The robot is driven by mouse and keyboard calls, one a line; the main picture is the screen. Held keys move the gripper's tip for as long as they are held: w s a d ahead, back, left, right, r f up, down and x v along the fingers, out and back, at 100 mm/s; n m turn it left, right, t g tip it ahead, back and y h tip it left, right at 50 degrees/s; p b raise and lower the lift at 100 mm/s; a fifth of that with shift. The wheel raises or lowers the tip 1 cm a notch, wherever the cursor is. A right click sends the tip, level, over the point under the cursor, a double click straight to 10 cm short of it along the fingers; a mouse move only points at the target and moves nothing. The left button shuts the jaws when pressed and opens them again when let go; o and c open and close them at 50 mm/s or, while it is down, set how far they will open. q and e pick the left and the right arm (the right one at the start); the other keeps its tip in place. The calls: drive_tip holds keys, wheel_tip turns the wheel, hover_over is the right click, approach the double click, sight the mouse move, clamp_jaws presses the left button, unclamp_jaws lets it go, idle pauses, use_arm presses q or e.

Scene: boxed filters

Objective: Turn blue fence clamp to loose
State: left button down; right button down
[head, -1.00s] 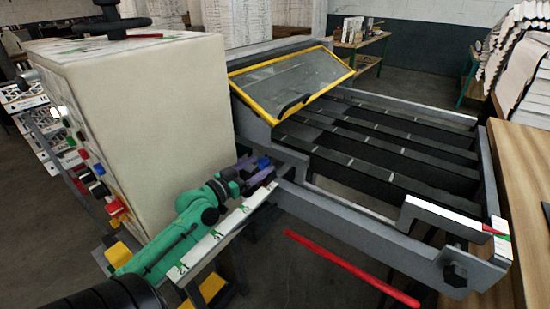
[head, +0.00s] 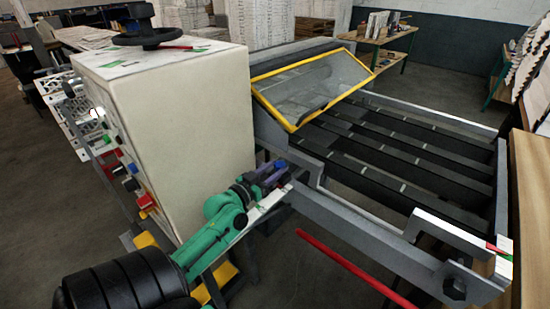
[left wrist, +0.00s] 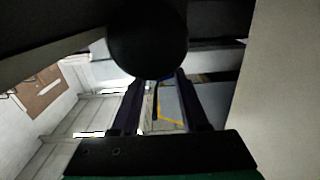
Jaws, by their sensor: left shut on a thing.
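My left gripper (head: 272,177) has dark purple fingers at the end of my green arm, beside the front right corner of the big cream machine. It is shut on the blue fence clamp (head: 279,166), of which only a small blue bit shows between and behind the fingers. The clamp sits by the near end of the grey frame rail, above a white scale strip (head: 262,209). In the left wrist view, the fingers (left wrist: 161,104) reach up under a dark round knob-like shape, and the clamp is mostly hidden. The clamp's exact angle cannot be told. My right gripper is not in view.
The cream cabinet (head: 190,130) stands close on the left of my arm, with coloured buttons on its side. A yellow-framed guard (head: 315,88) tilts over the dark slatted bed. A red bar (head: 350,266) juts out in front. A wooden table (head: 533,200) stands at right.

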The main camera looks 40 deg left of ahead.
use_arm(q)
drive_tip(key=shift+r, duration=0.25)
drive_tip(key=shift+f, duration=0.2)
drive_tip(key=shift+c, duration=2)
unclamp_jaws()
drive_tip(key=shift+w, duration=0.1)
drive_tip(key=shift+w+f, duration=0.1)
drive_tip(key=shift+f, duration=0.05)
drive_tip(key=shift+s+f, duration=0.1)
drive_tip(key=shift+s, duration=0.45)
drive_tip(key=s+b, duration=0.3)
drive_tip(key=s, duration=1)
drive_tip(key=shift+s+d+b, duration=0.25)
drive_tip(key=shift+b, duration=0.05)
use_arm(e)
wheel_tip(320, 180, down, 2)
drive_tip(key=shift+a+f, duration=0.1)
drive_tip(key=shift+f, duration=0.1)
